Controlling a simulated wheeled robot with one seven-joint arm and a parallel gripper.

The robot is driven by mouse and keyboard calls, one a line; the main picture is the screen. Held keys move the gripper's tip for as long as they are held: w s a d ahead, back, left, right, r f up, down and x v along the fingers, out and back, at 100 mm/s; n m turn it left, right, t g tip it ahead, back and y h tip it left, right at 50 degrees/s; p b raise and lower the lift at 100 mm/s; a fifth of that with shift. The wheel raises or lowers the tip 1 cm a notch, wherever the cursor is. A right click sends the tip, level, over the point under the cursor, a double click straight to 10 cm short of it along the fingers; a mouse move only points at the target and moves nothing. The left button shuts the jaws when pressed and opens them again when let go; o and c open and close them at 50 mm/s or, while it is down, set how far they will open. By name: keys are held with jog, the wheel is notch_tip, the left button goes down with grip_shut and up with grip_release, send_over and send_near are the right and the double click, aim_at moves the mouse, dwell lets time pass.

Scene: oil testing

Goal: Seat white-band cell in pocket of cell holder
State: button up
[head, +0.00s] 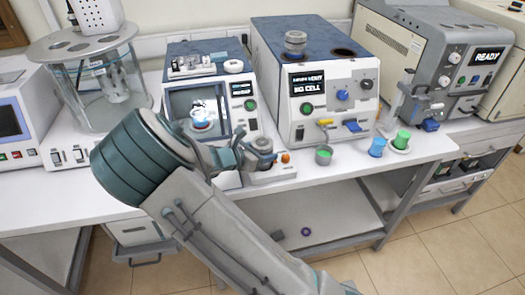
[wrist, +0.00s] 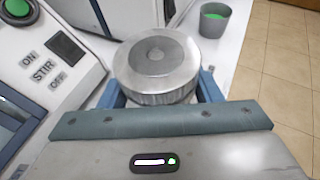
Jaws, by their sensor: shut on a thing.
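My gripper (head: 254,150) is shut on a round metal cell (wrist: 156,66) with a flat, ringed top. In the wrist view the two blue fingers (wrist: 163,94) lie on either side of it. The cell also shows in the head view (head: 263,144), at the bench's front edge, right of the stirring machine. I cannot make out a white band on it. Directly below is a low metal stand (head: 272,175), possibly the cell holder. My gripper and the cell hide its pocket, and I cannot tell whether the cell touches it.
The tester reading NO CELL (head: 335,100) has a metal cap or cell (head: 295,40) on top and a dark opening (head: 343,52).

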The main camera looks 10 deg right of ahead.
jog(key=o, duration=1.2)
jog(key=b+v, duration=0.1)
jog(key=v, duration=1.2)
jog(key=shift+s+a+r, duration=0.15)
jog(key=shift+a+r, duration=0.05)
jog(key=shift+a, duration=0.1)
jog(key=s+d+r+m+g+y, duration=0.1)
jog(key=s+d+m+g+y, duration=0.45)
jog(key=s+d+m, duration=0.45)
jog(key=s+r+m+y, duration=0.2)
jog(key=s+m, duration=0.2)
jog(key=s+d+r+m+t+y, duration=0.1)
jog(key=s+r+m+y, duration=0.1)
jog(key=s+m, duration=0.2)
jog(key=s+r+m+t+y, duration=0.1)
jog(key=s+r+m+y, duration=0.1)
jog(key=s+m, duration=0.2)
jog(key=shift+d+m, duration=0.15)
jog(key=shift+m, duration=0.75)
